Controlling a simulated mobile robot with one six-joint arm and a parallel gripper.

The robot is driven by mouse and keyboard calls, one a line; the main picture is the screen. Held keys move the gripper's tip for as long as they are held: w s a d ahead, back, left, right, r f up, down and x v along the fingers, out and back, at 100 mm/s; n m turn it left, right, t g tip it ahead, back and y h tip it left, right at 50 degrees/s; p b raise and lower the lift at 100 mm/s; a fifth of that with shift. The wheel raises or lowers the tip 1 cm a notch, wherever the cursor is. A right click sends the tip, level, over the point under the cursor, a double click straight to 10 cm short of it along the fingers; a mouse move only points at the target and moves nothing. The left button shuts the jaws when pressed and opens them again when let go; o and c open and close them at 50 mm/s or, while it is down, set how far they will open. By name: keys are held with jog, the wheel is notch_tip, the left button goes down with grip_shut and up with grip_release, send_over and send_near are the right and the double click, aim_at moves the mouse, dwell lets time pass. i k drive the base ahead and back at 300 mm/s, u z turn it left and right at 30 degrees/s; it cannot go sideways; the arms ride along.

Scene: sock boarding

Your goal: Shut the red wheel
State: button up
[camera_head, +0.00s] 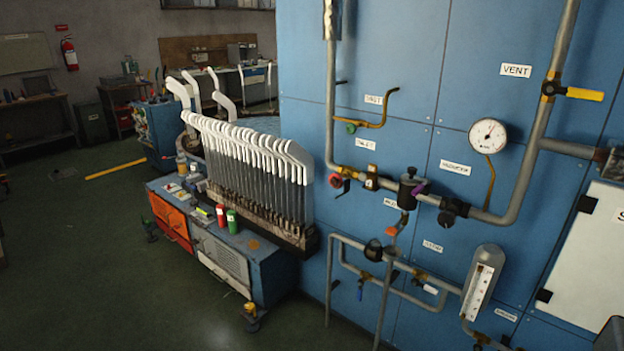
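A small red wheel (335,180) sits on the left vertical pipe, low on the blue panel wall, just left of a brass fitting (372,178). Its turn position cannot be told at this size. My gripper is not in view.
Grey pipes (518,185), a round gauge (487,136) and a yellow-handled vent valve (584,94) stand out from the panel. A blue cart (270,268) with a rack of white sock forms (245,140) stands close on the left. Green floor lies open beyond it.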

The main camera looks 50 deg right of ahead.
aim_at(338, 179)
jog(key=u, duration=0.35)
jog(key=i, duration=1.05)
jog(key=u, duration=0.25)
